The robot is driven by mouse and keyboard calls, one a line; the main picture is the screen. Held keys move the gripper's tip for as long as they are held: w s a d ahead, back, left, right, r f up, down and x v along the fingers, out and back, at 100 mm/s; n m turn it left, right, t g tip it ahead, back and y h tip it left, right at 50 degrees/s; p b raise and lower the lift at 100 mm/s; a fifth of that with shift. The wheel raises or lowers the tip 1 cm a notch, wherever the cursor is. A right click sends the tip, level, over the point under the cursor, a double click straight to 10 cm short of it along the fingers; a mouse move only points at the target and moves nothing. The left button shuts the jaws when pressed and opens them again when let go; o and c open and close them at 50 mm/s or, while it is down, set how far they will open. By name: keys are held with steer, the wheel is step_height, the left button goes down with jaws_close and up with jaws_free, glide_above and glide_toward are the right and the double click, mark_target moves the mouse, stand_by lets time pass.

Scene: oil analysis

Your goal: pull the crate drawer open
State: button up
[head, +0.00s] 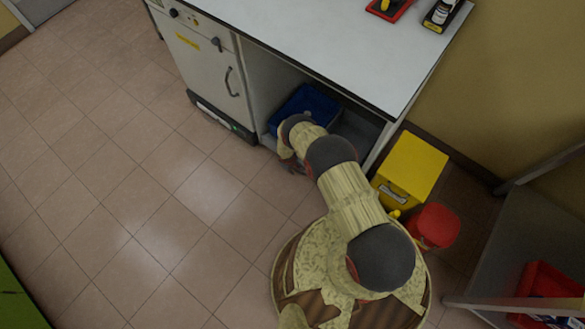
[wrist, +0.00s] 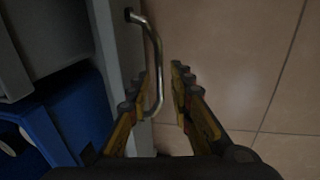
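The blue crate (head: 305,106) sits low in the open bay under the white-topped bench; part of it also shows at the lower left of the wrist view (wrist: 72,122). Beside it in the wrist view is a grey front panel (wrist: 112,40) with a curved metal handle (wrist: 155,42). My gripper (wrist: 160,74) is open at this handle. The left finger lies on the panel side of the bar and the right finger on the outer side, with a gap to the bar. In the head view my gripper (head: 292,165) is low before the bay, partly hidden by my arm.
A closed cabinet door (head: 208,72) is left of the bay. A yellow bin (head: 411,168) and a red container (head: 433,226) stand to the right. A grey shelf with a red tray (head: 548,292) is at far right. The tiled floor (head: 120,170) left of my arm is clear.

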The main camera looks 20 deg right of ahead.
jaws_close()
stand_by(0.6)
